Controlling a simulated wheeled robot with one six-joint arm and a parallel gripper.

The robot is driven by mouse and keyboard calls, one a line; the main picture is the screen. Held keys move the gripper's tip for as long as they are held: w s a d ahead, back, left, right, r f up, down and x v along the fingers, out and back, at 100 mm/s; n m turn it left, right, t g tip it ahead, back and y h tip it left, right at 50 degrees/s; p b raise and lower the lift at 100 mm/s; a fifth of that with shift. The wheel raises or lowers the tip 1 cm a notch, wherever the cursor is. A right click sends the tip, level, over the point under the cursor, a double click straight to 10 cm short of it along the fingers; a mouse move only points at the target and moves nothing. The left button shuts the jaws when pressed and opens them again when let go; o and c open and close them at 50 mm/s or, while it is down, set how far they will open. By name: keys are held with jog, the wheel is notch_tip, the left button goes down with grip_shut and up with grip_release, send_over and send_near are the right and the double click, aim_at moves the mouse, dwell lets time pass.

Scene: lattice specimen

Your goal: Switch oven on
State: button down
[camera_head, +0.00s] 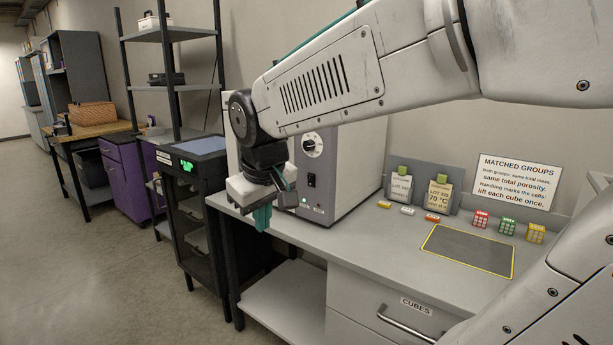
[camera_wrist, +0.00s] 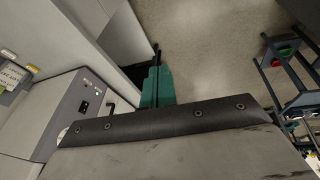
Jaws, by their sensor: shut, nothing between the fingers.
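A grey box-shaped oven (camera_head: 352,165) stands on the bench in the head view, partly behind my arm. Its side panel carries a round dial (camera_head: 312,145), a dark rocker switch (camera_head: 311,180) below it and small lights near the bottom. In the wrist view the oven (camera_wrist: 45,132) is at the left, with the dark switch (camera_wrist: 83,107) and a green light (camera_wrist: 97,92) on its panel. My gripper (camera_head: 262,217) has teal fingers, shut and empty, pointing down left of the panel and apart from the switch. The fingers also show in the wrist view (camera_wrist: 157,85).
The bench top (camera_head: 385,245) holds labelled bags, several small coloured cubes and a yellow-edged dark mat (camera_head: 468,250). A sign (camera_head: 515,182) leans behind them. A black-framed cabinet (camera_head: 200,210) with a green display stands left of the bench. The floor (camera_head: 90,255) at the left is clear.

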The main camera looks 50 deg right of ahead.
jog(key=w+d+h, duration=0.1)
jog(key=w+d, duration=0.4)
jog(key=d, duration=0.4)
jog(key=w+d+t+h, duration=0.1)
jog(key=w+d, duration=0.5)
jog(key=d, duration=0.3)
jog(key=w+d+t+h, duration=0.1)
jog(key=w+d+h, duration=0.1)
jog(key=w+d, duration=0.3)
jog(key=d, duration=0.4)
jog(key=shift+w+d+r, duration=0.2)
jog(key=shift+w+d, duration=0.05)
jog(key=shift+d, duration=0.15)
jog(key=shift+f, duration=0.1)
send_near(311, 180)
jog(key=a+x, duration=0.1)
jog(key=x, duration=0.5)
jog(key=shift+w, duration=0.4)
